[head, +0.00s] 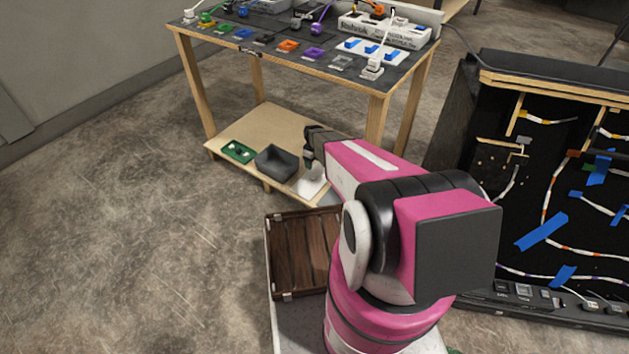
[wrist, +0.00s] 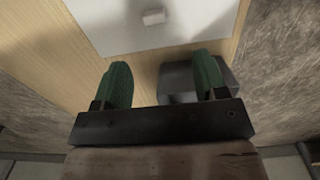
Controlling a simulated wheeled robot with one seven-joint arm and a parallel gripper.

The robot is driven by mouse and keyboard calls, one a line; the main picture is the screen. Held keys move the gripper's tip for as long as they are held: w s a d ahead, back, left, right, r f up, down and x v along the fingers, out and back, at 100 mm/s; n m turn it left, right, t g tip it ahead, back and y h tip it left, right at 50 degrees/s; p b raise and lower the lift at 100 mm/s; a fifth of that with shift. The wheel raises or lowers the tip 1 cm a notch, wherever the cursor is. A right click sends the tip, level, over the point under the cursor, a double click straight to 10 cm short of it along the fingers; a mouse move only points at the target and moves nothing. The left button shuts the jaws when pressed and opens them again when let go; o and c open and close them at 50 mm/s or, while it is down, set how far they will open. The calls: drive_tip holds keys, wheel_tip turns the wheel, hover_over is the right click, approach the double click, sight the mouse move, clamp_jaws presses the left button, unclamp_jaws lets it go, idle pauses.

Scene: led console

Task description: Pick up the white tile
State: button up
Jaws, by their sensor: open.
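The white tile (head: 311,184) lies on the lower wooden shelf of the table, partly hidden by my arm and gripper in the head view. In the wrist view the tile (wrist: 110,22) fills the top of the picture, with a small pale block-shaped knob (wrist: 153,17) on it. My gripper (head: 309,162) is above the shelf beside the tile. In the wrist view my gripper (wrist: 162,72) is open, its two green fingertips apart with nothing between them. The knob is beyond the fingertips.
A dark grey bin (head: 277,164) and a green tray (head: 238,151) share the shelf (head: 238,130); the bin (wrist: 178,78) is behind the right finger in the wrist view. A table leg (head: 376,122) stands right. A brown wooden tray (head: 303,250) is nearer me.

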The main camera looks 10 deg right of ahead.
hover_over(314, 176)
drive_tip(key=f, duration=0.6)
drive_tip(key=shift+s+a, duration=0.3)
drive_tip(key=shift+a, duration=0.05)
drive_tip(key=shift+w+d+f, duration=0.1)
drive_tip(key=shift+d+f, duration=0.1)
drive_tip(key=shift+f, duration=1.1)
drive_tip(key=shift+w+d+f, duration=0.1)
drive_tip(key=shift+d+f, duration=0.05)
drive_tip(key=shift+f, duration=1.15)
drive_tip(key=c, duration=1.1)
drive_tip(key=shift+r, duration=0.1)
